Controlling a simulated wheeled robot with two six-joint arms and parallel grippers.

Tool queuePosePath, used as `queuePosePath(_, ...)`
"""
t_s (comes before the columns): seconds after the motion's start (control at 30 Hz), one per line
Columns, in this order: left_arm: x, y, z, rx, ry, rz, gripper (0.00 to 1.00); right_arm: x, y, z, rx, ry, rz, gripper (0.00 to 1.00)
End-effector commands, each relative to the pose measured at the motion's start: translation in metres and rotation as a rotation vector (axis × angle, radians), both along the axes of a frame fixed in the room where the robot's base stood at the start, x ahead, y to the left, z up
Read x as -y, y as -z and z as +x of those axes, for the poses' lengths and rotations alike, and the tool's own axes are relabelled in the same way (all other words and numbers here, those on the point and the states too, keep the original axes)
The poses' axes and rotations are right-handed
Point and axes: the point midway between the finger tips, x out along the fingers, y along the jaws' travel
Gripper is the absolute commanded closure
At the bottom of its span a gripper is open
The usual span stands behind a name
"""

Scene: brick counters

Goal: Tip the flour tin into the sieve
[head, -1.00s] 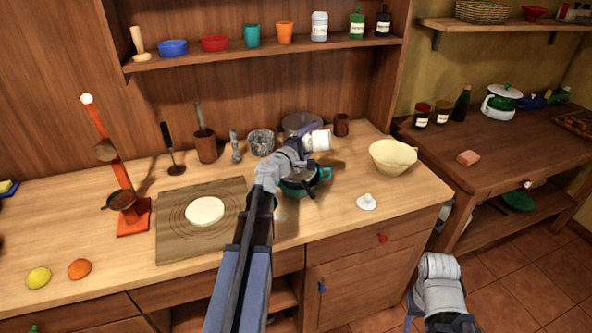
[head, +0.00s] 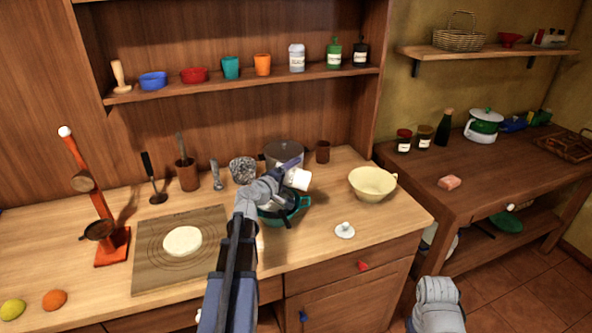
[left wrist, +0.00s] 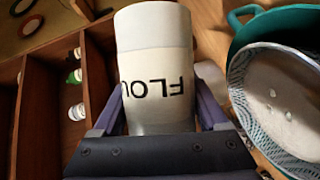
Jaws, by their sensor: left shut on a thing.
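My left gripper (left wrist: 160,115) is shut on the white flour tin (left wrist: 155,55), whose dark "FLOUR" lettering is partly visible and upside down in the left wrist view. In the head view the tin (head: 297,179) is tilted at the end of my left arm, above and slightly right of the teal pot (head: 300,203). The sieve (left wrist: 285,100), with a mesh side and pale interior, sits in the teal pot at the right of the left wrist view. A few white spots show in it. My arm mostly hides the sieve in the head view.
A grey pot (head: 284,151) and a crumpled-looking grey jar (head: 243,170) stand behind. A cream bowl (head: 372,185) and a white lid (head: 345,230) are to the right. A board with dough (head: 182,241) lies left.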

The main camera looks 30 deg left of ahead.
Motion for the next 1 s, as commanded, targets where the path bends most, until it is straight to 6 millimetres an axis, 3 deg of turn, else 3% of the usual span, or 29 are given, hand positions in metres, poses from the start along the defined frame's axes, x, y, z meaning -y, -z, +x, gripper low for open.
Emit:
queuePosePath(0.17, 0.001, 0.001, 0.000, -0.054, 0.001, 0.158, 1.00, 0.000, -0.011, 0.000, 0.000, 0.000, 0.000, 0.50)
queuePosePath(0.4, 0.001, 0.013, 0.000, -0.170, 0.002, 0.507, 1.00, 0.000, -0.022, 0.000, 0.000, 0.000, 0.000, 0.50)
queuePosePath(0.7, -0.012, 0.013, -0.004, -0.295, 0.001, 0.882, 1.00, 0.000, -0.035, 0.000, 0.000, 0.000, 0.000, 0.50)
queuePosePath(1.0, -0.019, 0.015, -0.006, -0.362, -0.001, 1.079, 1.00, 0.000, -0.036, 0.000, 0.000, 0.000, 0.000, 0.50)
